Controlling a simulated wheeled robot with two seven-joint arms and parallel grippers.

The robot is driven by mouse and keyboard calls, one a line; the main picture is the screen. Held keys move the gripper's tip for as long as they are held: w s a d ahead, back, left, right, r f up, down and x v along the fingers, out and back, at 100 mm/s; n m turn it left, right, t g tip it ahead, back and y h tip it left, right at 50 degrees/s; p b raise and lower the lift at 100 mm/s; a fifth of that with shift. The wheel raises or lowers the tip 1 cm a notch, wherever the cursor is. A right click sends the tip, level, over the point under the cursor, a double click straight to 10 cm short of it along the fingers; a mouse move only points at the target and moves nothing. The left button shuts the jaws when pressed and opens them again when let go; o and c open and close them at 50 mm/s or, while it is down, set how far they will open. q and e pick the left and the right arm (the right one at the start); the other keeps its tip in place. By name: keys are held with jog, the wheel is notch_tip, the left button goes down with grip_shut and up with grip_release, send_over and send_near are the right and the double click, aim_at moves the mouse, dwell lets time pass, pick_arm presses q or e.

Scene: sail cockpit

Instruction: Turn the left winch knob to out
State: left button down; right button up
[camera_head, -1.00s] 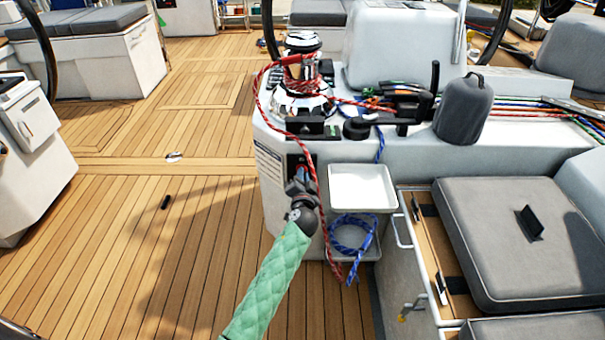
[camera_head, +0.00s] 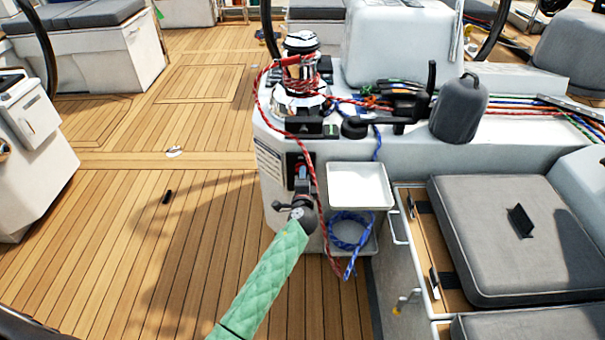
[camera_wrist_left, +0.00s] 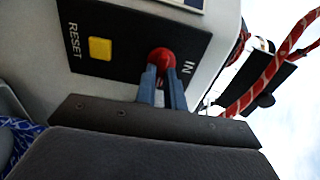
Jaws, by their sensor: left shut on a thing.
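The left winch knob (camera_wrist_left: 162,57) is red and sits on a black panel (camera_wrist_left: 105,48) with the words RESET and IN and a yellow button (camera_wrist_left: 100,48). IN stands just right of the knob in the left wrist view; no OUT label can be read. The blue-grey fingers of my left gripper (camera_wrist_left: 161,78) are shut around the knob. In the head view my left gripper (camera_head: 302,172) is at the dark panel (camera_head: 292,164) on the front of the winch console, and the knob is hidden there. My right gripper is not in view.
A red rope (camera_head: 314,180) hangs close to the right of my gripper, down from the chrome winch (camera_head: 300,85). A white tray (camera_head: 360,187) and a blue rope coil (camera_head: 346,231) are to the right. The wooden deck (camera_head: 120,215) to the left is mostly clear.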

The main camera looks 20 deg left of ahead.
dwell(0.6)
pick_arm(q)
jog(key=c, duration=1.5)
grip_release()
jog(key=shift+d, duration=0.1)
jog(key=v, duration=0.7)
jog(key=shift+s+d, duration=0.1)
jog(key=shift+s, duration=0.25)
